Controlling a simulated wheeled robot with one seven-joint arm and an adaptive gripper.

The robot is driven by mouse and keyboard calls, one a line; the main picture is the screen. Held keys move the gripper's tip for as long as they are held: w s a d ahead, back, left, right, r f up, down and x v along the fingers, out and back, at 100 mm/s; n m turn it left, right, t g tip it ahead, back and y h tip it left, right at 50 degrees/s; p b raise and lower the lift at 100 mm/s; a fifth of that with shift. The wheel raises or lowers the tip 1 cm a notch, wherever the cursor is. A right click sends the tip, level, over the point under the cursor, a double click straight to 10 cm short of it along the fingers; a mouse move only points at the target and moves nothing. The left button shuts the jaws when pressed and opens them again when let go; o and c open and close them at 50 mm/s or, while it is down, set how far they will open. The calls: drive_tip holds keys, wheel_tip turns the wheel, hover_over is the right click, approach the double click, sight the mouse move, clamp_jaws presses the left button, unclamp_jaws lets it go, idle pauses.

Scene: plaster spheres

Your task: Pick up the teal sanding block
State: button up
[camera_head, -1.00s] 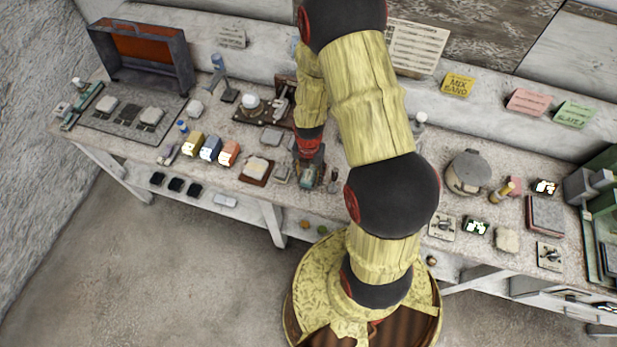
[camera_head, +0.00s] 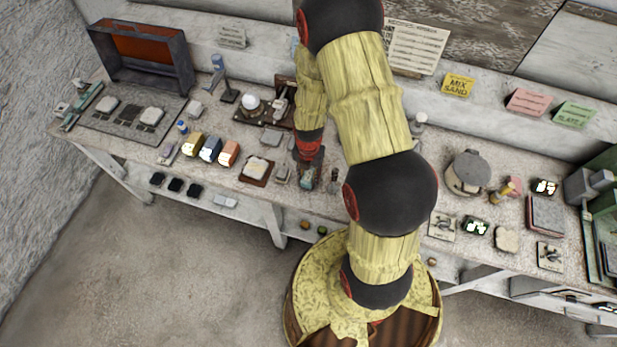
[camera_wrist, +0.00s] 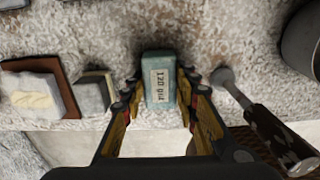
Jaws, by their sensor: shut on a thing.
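The teal sanding block (camera_wrist: 158,66) has a pale label reading "120 grid". In the wrist view it sits between the two fingers of my gripper (camera_wrist: 160,92), which are shut on its sides. In the head view my gripper (camera_head: 309,172) points down at the front part of the workbench, and a bit of the teal block (camera_head: 307,184) shows at its tip. I cannot tell whether the block touches the bench or hangs just above it.
A dark-handled tool (camera_wrist: 262,125) lies close right of the block. A grey block (camera_wrist: 92,92) and a brown tray with a white piece (camera_wrist: 36,88) lie to the left. The bench's front edge is near. A lidded pot (camera_head: 466,174) stands farther right.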

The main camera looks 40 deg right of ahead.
sight(308, 174)
drive_tip(key=shift+c, duration=1.3)
drive_tip(key=shift+r, duration=0.15)
drive_tip(key=shift+r, duration=0.2)
wheel_tip(308, 174, up, 2)
drive_tip(key=shift+w+r, duration=0.1)
drive_tip(key=shift+r, duration=0.1)
drive_tip(key=s+a+r, duration=0.3)
drive_tip(key=s+r, duration=0.2)
drive_tip(key=s, duration=0.1)
drive_tip(key=s+a+r+p, duration=0.1)
drive_tip(key=s+a+r, duration=0.2)
drive_tip(key=s+r, duration=0.2)
drive_tip(key=shift+s+a, duration=0.3)
drive_tip(key=shift+s, duration=0.55)
